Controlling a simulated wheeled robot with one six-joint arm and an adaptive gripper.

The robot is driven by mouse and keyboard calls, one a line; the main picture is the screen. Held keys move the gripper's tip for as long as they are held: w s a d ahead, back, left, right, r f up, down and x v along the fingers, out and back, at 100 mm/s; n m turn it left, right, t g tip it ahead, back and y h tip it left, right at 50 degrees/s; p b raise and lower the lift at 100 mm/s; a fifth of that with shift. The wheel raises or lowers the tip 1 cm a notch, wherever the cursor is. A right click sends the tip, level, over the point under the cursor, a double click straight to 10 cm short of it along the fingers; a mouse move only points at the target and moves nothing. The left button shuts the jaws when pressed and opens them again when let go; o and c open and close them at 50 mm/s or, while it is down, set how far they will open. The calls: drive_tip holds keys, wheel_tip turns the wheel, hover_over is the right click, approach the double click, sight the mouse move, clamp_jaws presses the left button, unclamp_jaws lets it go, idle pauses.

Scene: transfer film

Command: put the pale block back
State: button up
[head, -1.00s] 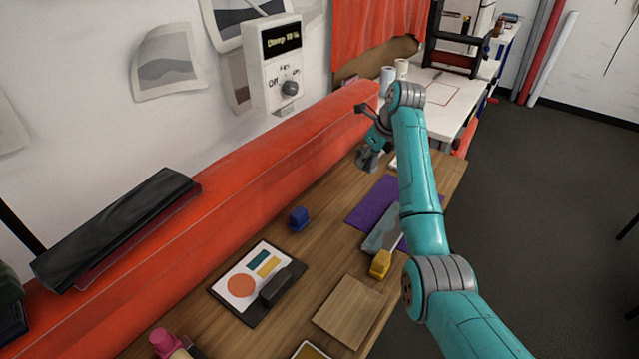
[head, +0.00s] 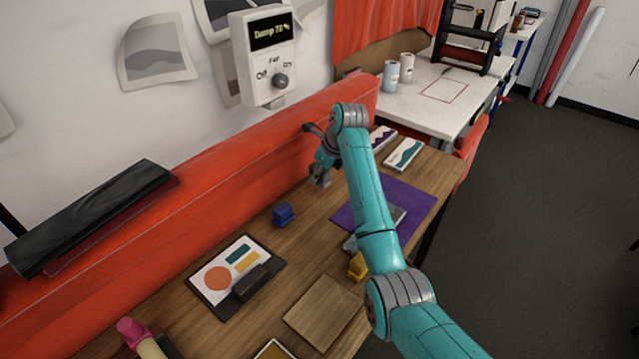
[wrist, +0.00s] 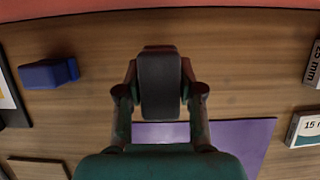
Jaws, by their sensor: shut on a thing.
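My gripper (head: 319,182) is over the back part of the wooden table, beside the red padded roll and to the upper right of a blue block (head: 283,214). In the wrist view my gripper (wrist: 160,90) is shut on a dark grey block (wrist: 160,82); its fingers are on both sides of it. I cannot tell whether this is the pale block, as it looks dark here, nor whether it touches the table. The blue block also shows in the wrist view (wrist: 48,74), left of my gripper. No other clearly pale block stands out.
A purple mat (head: 416,196) lies right of my gripper, partly behind my arm. Two labelled white boxes (head: 404,153) stand beyond it. A yellow block (head: 357,266), a wooden square (head: 323,312) and a board with coloured shapes (head: 222,262) lie nearer. The red roll (head: 230,165) borders the back.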

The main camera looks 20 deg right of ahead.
sight(319, 183)
drive_tip(key=shift+f, duration=1.8)
drive_tip(key=shift+f, duration=0.1)
drive_tip(key=o, duration=1)
drive_tip(key=v, duration=1.2)
drive_tip(key=shift+w, duration=0.1)
